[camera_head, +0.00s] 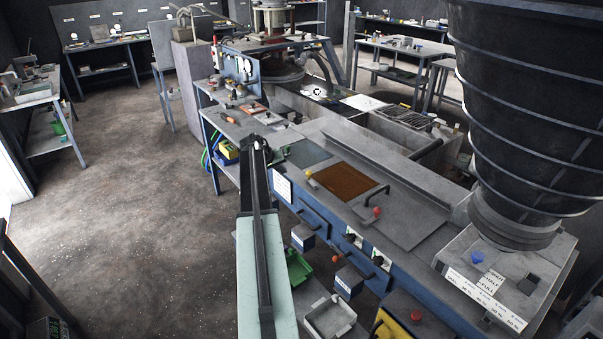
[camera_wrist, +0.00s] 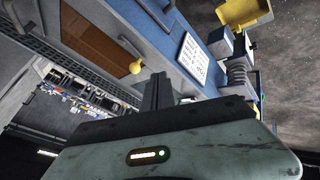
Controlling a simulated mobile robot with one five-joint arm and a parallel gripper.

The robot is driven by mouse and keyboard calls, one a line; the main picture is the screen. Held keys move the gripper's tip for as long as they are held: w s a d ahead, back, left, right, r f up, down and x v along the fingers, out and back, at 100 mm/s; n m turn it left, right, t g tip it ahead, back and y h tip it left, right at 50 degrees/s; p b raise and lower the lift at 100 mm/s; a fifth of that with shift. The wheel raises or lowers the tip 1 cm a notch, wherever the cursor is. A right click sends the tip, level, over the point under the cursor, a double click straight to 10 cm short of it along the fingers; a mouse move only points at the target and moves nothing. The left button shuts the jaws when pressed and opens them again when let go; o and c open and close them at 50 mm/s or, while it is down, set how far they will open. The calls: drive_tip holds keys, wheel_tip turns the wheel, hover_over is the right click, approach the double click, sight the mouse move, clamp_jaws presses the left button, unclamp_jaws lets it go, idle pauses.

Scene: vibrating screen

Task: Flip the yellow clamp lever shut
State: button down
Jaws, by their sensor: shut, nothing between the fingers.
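The yellow ball knob of the clamp lever (camera_head: 309,173) sits at the left edge of the machine's top, near the brown screen panel (camera_head: 345,182). In the wrist view the yellow knob (camera_wrist: 136,67) shows just left of my fingertips, beside the brown panel (camera_wrist: 88,38). My gripper (camera_head: 257,147) is at the far end of my arm, to the left of the knob in the head view. In the wrist view my gripper (camera_wrist: 158,82) is shut and empty. It looks apart from the knob. The lever's arm and base are too small to make out clearly.
A red knob (camera_head: 376,211) and a black handle (camera_head: 377,191) are on the machine's top. A large dark hopper (camera_head: 525,110) stands at the right. A white label plate (camera_wrist: 194,58) is on the blue side. The floor at left is open.

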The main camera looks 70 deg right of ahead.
drive_tip(key=shift+s+d, duration=0.2)
drive_tip(key=shift+s, duration=0.05)
drive_tip(key=b+x, duration=0.8)
drive_tip(key=x, duration=0.3)
drive_tip(key=shift+w+a+f+b, duration=0.15)
drive_tip(key=shift+a+b, duration=0.1)
drive_tip(key=shift+b, duration=0.1)
drive_tip(key=s, duration=0.1)
drive_tip(key=s+d+r+p, duration=0.1)
drive_tip(key=s+d+r, duration=0.1)
drive_tip(key=shift+s+p, duration=0.1)
drive_tip(key=shift+p, duration=0.3)
